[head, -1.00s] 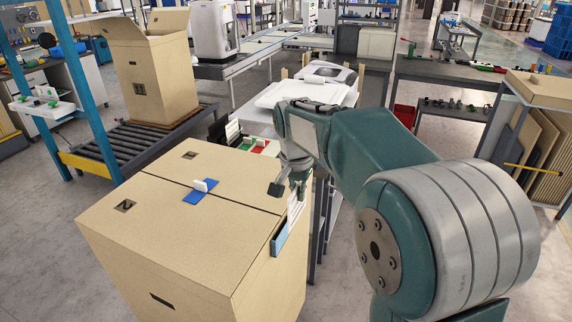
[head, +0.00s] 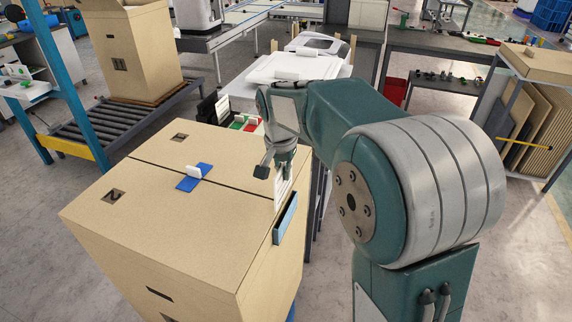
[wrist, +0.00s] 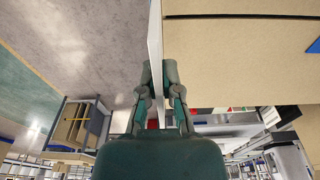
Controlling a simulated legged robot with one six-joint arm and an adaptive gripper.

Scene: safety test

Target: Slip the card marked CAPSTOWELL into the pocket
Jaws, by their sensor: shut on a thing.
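My gripper (head: 280,166) is shut on a white card (head: 284,188) at the upper right edge of a large cardboard box. The card is upright, just above the blue pocket (head: 286,220) on the box's right side. Its lower edge looks close to the pocket's opening; I cannot tell whether any of it is inside. In the wrist view the card (wrist: 155,45) is seen edge-on between the two fingers (wrist: 160,95), beside the box face. No lettering on the card can be read, and the pocket is not clear there.
The cardboard box (head: 130,210) has a blue holder (head: 188,184) with a white piece on top. Behind the gripper is a rack with red and green slots (head: 246,123). A roller conveyor (head: 110,125) with another box stands at left.

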